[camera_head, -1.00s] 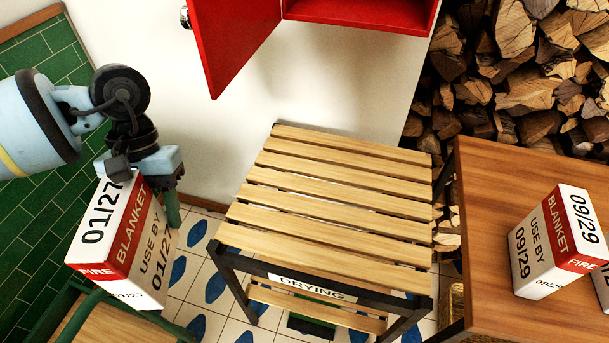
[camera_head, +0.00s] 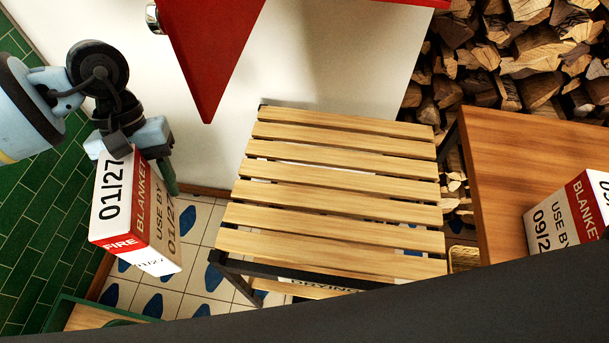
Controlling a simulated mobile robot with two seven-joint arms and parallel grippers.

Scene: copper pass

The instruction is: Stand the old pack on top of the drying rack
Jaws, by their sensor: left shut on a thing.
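The old pack (camera_head: 122,200) is a white and red fire blanket box marked 01/27. My left gripper (camera_head: 140,160) is shut on its top and holds it in the air at the left, slightly tilted. The drying rack (camera_head: 335,182) has a light wooden slatted top on a dark frame and stands right of the pack. Its top is bare. Its label is mostly hidden behind a dark shape along the bottom of the view. My right gripper is not in view.
A brown table (camera_head: 515,165) at the right bears another blanket box (camera_head: 560,222) marked 09/2, partly cut off. A red cabinet door (camera_head: 210,50) hangs open above the rack's back left. A green-framed wooden surface (camera_head: 90,317) is at lower left. Stacked firewood (camera_head: 530,55) fills the back right.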

